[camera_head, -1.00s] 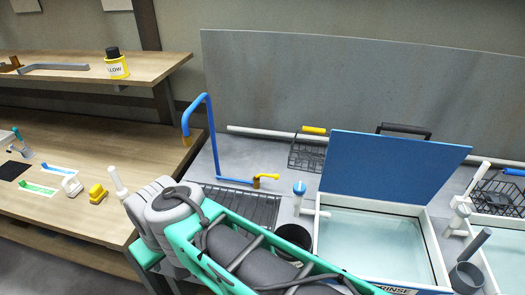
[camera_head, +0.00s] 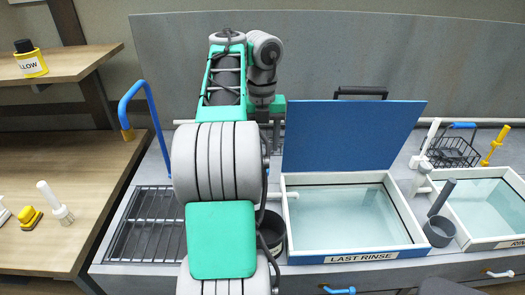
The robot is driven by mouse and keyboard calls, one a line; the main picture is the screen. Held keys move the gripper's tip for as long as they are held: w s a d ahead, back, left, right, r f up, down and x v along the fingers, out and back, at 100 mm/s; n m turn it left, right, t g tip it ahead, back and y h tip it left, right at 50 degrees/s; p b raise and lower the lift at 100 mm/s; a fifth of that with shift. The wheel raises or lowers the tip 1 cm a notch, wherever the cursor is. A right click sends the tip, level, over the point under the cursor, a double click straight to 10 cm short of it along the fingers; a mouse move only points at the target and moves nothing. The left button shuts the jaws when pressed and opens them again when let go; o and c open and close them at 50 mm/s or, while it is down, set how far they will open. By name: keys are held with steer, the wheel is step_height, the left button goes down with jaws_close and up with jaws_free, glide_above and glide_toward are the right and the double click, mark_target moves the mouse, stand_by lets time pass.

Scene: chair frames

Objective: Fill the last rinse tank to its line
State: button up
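The last rinse tank (camera_head: 359,258) is a white-rimmed box right of my arm, with its name on the front. Its blue lid (camera_head: 350,137) stands open behind it. Pale clear water (camera_head: 345,222) is inside, below the rim. A dark line runs along the upper inside walls; I cannot tell how close the water is to it. My arm stands upright in front of the counter and bends over at the top. My gripper's fingers are hidden behind the arm.
A drain grate (camera_head: 143,235) lies left of my arm, and a dark bucket (camera_head: 273,228) is partly hidden beside it. Another water tank (camera_head: 487,205) stands at the right, with a grey cup (camera_head: 439,232) between the tanks. A wire basket (camera_head: 453,152) is behind.

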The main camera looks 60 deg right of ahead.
step_height(320, 180, down, 9)
steer(key=b, duration=0.9)
steer(key=shift+f, duration=0.2)
steer(key=shift+r, duration=0.35)
steer(key=shift+c, duration=0.5)
steer(key=c, duration=0.7)
steer(key=shift+o, duration=0.2)
